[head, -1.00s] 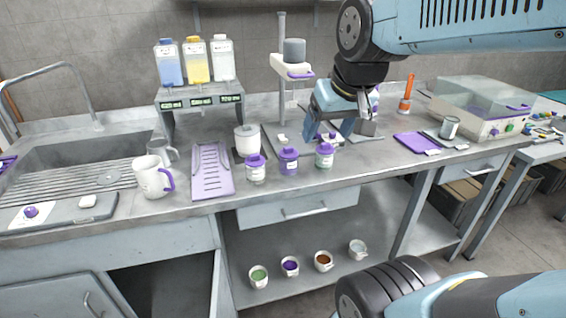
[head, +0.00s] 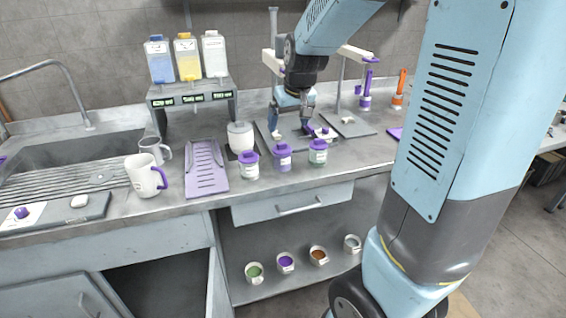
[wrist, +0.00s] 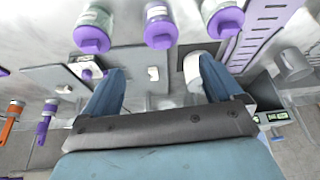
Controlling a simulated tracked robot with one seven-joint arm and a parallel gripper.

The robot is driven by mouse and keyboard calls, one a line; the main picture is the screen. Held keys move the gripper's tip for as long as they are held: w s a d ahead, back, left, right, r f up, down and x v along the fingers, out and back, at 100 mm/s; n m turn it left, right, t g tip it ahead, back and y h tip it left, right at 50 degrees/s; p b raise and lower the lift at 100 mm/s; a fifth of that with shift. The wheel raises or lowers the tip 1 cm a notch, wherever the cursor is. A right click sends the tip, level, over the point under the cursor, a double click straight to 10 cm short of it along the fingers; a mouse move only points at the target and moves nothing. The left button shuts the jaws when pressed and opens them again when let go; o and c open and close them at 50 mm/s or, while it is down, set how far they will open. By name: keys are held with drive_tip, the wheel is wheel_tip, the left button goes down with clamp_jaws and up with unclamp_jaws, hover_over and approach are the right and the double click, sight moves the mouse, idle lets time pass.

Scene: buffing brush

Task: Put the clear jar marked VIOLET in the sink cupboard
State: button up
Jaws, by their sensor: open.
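Three jars with purple lids stand in a row near the counter's front edge: a left clear-looking jar (head: 248,170), a middle violet-looking jar (head: 282,161) and a right greenish jar (head: 318,156). Their labels are too small to read, so I cannot tell which is marked VIOLET. They also show at the top of the wrist view, the middle one (wrist: 160,25) ahead of my gripper. My gripper (head: 291,130) is open and empty, behind the jars over the counter. The sink cupboard (head: 152,287) is open and dark below the sink at the lower left.
Bottles on a dispenser stand (head: 192,93) are behind. Several small cups, one with violet contents (head: 285,262), sit on the lower shelf.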

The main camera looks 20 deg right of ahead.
sight(282, 144)
drive_tip(key=x, duration=1.3)
drive_tip(key=shift+s+a+f, duration=0.15)
drive_tip(key=shift+a+f, duration=0.05)
drive_tip(key=shift+f, duration=0.05)
drive_tip(key=shift+c, duration=0.4)
drive_tip(key=c, duration=1.2)
drive_tip(key=shift+o, duration=0.2)
drive_tip(key=shift+r, duration=0.3)
drive_tip(key=v, duration=0.3)
drive_tip(key=shift+w+r, duration=0.3)
drive_tip(key=s+r, duration=0.9)
drive_tip(key=s, duration=0.4)
drive_tip(key=shift+s, duration=0.2)
